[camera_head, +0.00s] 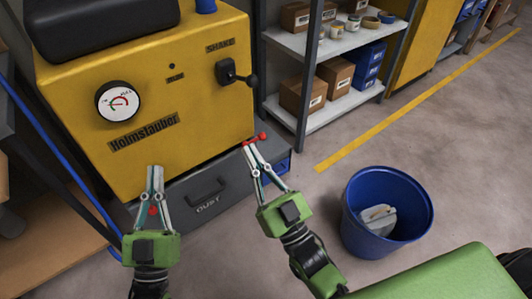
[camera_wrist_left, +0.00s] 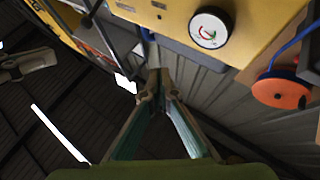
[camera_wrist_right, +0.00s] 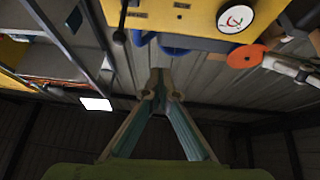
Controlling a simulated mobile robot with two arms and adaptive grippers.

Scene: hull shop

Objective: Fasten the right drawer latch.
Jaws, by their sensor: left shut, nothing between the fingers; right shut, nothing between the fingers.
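The grey dust drawer (camera_head: 232,197) sits at the base of the yellow machine (camera_head: 190,100). A red latch handle (camera_head: 262,136) shows at the drawer's upper right corner. My right gripper (camera_head: 248,147) is shut and empty, its tips right at this red handle; I cannot tell whether they touch it. Another red piece (camera_head: 152,211) shows at the drawer's left end, partly hidden by my left gripper (camera_head: 155,169), which is shut and empty in front of the machine. The left wrist view shows the shut left fingers (camera_wrist_left: 158,75); the right wrist view shows the shut right fingers (camera_wrist_right: 160,75). Neither wrist view shows a latch.
A blue bin (camera_head: 361,225) with a pale container inside stands on the floor at right. A shelf rack (camera_head: 335,107) with boxes stands behind it. A lever (camera_head: 236,75) juts from the machine's front. The floor between rack and bin is clear.

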